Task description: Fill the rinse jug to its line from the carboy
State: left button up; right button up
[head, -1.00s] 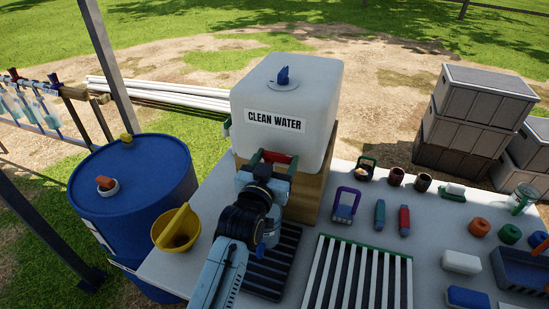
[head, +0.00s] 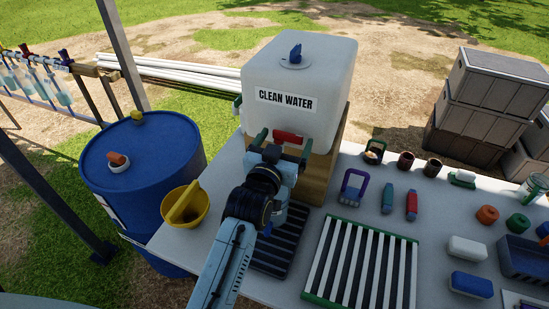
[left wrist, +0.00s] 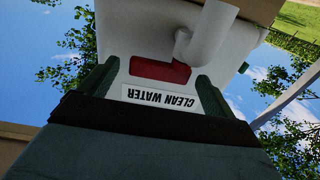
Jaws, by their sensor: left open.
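The carboy (head: 300,72) is a large white tank labelled CLEAN WATER, standing on a wooden stand. Its red tap handle (head: 290,137) is on the front. My left gripper (head: 283,142) is open, with one dark green finger on each side of the handle. In the left wrist view the red handle (left wrist: 160,70) shows between the fingers, beside the white spout (left wrist: 206,38); I cannot tell if they touch. A pale bluish shape (head: 281,216) shows beside my forearm over the dark slatted grate. It may be the rinse jug, mostly hidden; no fill line or water level is visible.
A yellow container (head: 184,208) stands at the table's left edge by a blue drum (head: 145,165). A striped rack (head: 360,265) lies right of my arm. A purple-handled item (head: 354,187), bottles, sponges and a dark tray (head: 525,262) occupy the right side.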

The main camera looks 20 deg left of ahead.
pick_arm(q)
jog(key=s, duration=1.2)
jog(key=shift+s+b, duration=0.3)
jog(key=shift+b, duration=0.15)
jog(key=shift+a, duration=0.1)
